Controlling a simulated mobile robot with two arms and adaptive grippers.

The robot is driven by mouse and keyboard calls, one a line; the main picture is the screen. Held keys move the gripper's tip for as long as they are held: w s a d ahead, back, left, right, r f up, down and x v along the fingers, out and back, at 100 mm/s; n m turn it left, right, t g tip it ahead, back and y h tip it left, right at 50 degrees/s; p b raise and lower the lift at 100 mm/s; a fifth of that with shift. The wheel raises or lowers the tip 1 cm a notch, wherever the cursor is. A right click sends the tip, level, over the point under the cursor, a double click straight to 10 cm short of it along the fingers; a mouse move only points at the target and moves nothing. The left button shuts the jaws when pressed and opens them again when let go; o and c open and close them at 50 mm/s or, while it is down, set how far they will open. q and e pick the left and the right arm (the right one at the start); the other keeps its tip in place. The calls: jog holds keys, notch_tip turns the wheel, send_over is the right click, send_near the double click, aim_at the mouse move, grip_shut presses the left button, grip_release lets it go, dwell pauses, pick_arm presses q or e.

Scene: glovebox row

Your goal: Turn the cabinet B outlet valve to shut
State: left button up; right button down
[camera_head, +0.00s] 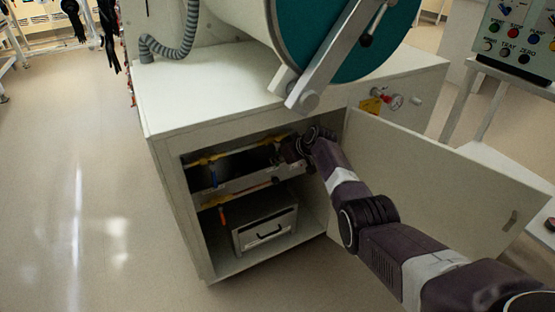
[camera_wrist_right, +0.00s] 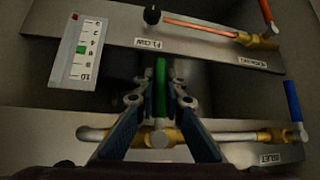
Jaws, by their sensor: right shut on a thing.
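My right gripper (camera_head: 290,151) reaches into the open lower compartment of the cabinet (camera_head: 171,160). In the right wrist view, my right gripper (camera_wrist_right: 161,95) has its fingers closed around a green lever handle (camera_wrist_right: 160,78). This handle stands across the horizontal pipe, above a brass valve body (camera_wrist_right: 158,138). The label of this valve is hidden, so I cannot read whether it is the outlet. A blue lever (camera_wrist_right: 292,102) stands on the same pipe at the right, above a label ending in "LET". My left gripper is not in view.
The open cabinet door (camera_head: 440,170) stands right of my arm. A flow gauge (camera_wrist_right: 78,50), a black knob (camera_wrist_right: 152,14) and an orange lever (camera_wrist_right: 267,12) sit on the panel. A grey box (camera_head: 265,232) with a handle stands below. The floor at left is clear.

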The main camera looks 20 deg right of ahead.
jog(key=shift+a+f, duration=0.1)
jog(key=c, duration=2)
grip_release()
jog(key=shift+v, duration=6.05)
